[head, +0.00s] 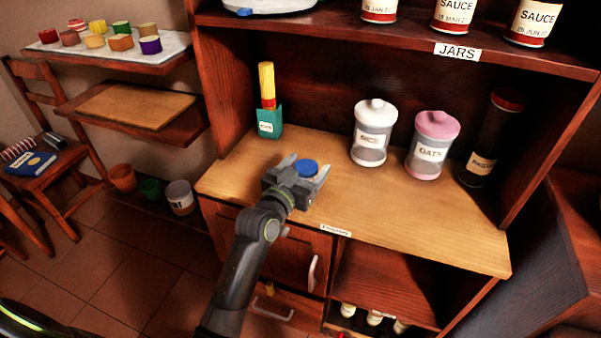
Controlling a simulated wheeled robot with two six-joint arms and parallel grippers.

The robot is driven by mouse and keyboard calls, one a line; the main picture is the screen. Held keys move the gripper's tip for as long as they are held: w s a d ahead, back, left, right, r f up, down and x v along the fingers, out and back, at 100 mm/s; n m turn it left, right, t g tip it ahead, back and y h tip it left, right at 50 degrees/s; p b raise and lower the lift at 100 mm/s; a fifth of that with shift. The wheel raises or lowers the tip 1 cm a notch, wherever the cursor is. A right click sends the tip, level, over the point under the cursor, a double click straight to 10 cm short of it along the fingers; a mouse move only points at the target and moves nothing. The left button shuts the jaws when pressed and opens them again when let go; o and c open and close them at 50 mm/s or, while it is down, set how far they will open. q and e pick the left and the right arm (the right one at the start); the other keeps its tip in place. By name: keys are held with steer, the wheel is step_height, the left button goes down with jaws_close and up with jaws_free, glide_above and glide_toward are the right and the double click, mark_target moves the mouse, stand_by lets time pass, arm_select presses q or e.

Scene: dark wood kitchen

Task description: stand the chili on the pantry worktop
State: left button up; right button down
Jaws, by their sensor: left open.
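The pantry worktop (420,218) is a light wood surface in the middle of the head view. A round blue-topped thing (306,167) is at the worktop's front left part, between the fingers of my left gripper (307,174). It may be the chili; its label and lower part are hidden by the gripper. The left gripper is open, with a finger on either side of the blue top. I cannot tell whether the fingers touch it. My right gripper is not in view.
On the worktop stand a teal box (269,122) with a yellow-and-red thing in it, a white-lidded jar (373,132), a pink oats jar (432,145) and a dark red-lidded jar (492,140). The jars shelf (400,30) overhangs the back. The front right worktop is clear.

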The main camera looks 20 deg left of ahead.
arm_select(q)
steer(key=s+a+b, duration=0.1)
steer(key=s+a, duration=0.1)
steer(key=s, duration=0.9)
steer(key=shift+s, duration=0.4)
steer(key=shift+a+r, duration=0.1)
